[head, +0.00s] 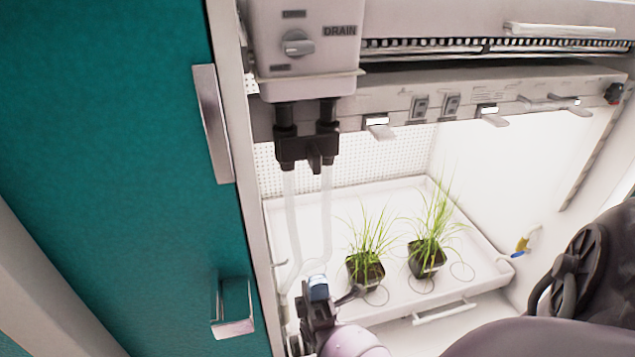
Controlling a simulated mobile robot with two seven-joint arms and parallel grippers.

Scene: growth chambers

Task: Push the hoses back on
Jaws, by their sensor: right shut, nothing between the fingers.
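Two clear hoses (326,205) hang side by side from a black connector block (306,149). The block sits directly below two black ports (284,116) under the white drain unit (300,45); I cannot tell whether it is fully seated. The unit has a grey knob (298,43) and the word DRAIN. The hoses run down inside the chamber's left edge, and their lower ends are partly hidden behind my right gripper (318,285). That gripper is shut and empty, well below the block, beside the lower hoses. My left gripper is not in view.
A white tray (400,192) in the bright chamber holds two potted grass plants (366,268) (427,256), just right of my gripper. A teal door (110,130) with metal handles fills the left. A control rail (540,97) with switches and levers crosses above.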

